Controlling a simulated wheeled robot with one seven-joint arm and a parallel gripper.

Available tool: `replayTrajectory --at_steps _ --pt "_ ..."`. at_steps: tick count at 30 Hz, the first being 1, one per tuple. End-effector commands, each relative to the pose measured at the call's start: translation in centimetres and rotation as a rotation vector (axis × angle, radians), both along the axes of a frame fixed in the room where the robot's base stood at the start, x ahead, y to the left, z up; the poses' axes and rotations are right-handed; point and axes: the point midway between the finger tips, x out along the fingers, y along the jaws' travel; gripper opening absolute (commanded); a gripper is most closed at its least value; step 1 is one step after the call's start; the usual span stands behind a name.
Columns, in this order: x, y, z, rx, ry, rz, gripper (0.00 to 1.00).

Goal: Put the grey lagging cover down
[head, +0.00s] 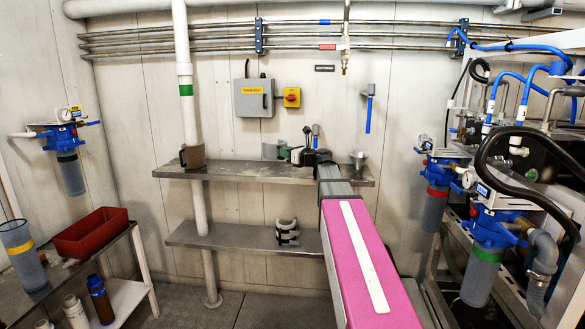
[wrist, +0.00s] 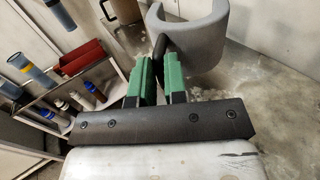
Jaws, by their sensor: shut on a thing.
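The grey lagging cover (wrist: 190,42) is an open, C-shaped shell with a dark tab on its side. In the wrist view, the green fingers of my gripper (wrist: 152,72) are shut on this tab, with the shell beyond them to the right. In the head view, the cover (head: 270,150) shows small and pale at the upper shelf, just left of the green fingertips of my gripper (head: 284,153). The metal upper shelf (head: 235,172) is behind and below it. I cannot tell whether the cover touches the shelf.
A brown cover (head: 192,157) surrounds the white pipe at the shelf's left end. A funnel (head: 358,158) is at the right end. A grey-and-black clamp-like piece (head: 287,232) rests on the lower shelf (head: 225,237). The upper shelf between pipe and cover looks clear.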

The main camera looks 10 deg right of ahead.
Motion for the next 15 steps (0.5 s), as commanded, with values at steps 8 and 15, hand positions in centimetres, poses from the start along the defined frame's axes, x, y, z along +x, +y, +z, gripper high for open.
replayTrajectory --at_steps 8,15 --pt "2.1 -3.9 -2.6 0.001 0.0 -0.001 0.0" --pt "2.2 -4.4 -3.5 0.001 0.0 0.001 0.0"
